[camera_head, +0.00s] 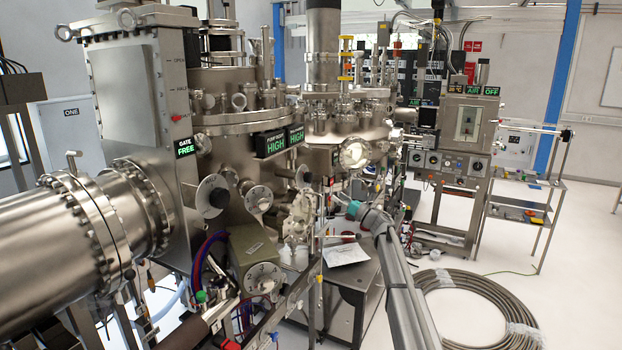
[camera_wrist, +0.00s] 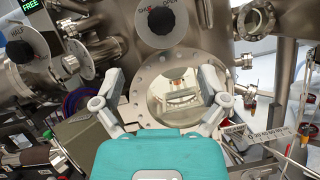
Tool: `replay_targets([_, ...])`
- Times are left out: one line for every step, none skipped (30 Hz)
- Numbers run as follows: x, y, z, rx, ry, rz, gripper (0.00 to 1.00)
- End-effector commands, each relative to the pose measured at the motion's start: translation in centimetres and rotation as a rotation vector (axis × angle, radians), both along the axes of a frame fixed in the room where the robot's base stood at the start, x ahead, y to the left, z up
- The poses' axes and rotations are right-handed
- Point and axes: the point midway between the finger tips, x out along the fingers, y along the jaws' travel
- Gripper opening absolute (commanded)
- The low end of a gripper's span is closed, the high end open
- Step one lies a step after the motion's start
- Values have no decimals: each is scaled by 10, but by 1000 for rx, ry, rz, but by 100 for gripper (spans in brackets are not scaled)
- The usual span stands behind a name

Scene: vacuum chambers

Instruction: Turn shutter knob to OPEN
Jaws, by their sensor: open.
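The shutter knob (camera_wrist: 161,20) is a black round knob on a pale disc at the top of the wrist view. SHUT is lettered on its left and OPEN on its right; a small red mark shows near SHUT.
A second black knob (camera_wrist: 18,51) on a disc marked HALF stands to the left. A round glass viewport (camera_wrist: 174,92) lies ahead between my fingers. A grey bench (camera_head: 355,275) and coiled hose (camera_head: 475,305) stand below.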

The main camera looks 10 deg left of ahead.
Motion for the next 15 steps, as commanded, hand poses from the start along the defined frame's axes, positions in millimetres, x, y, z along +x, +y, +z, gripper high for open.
replay_targets([1,2,2,0,0,0,93])
replay_targets([2,4,3,0,0,0,93])
replay_targets([3,6,4,0,1,0,93])
replay_targets([4,8,5,0,1,0,93])
replay_targets([6,10,6,0,1,0,93])
replay_targets([7,13,8,0,1,0,93])
replay_targets([9,16,9,0,1,0,93])
replay_targets([10,19,10,0,1,0,93])
replay_targets([12,23,12,0,0,0,93])
replay_targets([14,26,14,0,0,0,93])
replay_targets([16,29,16,0,0,0,93])
replay_targets([18,34,18,0,0,0,93])
replay_targets([20,38,20,0,0,0,93])
replay_targets([22,42,22,0,0,0,93])
replay_targets([24,48,24,0,0,0,93])
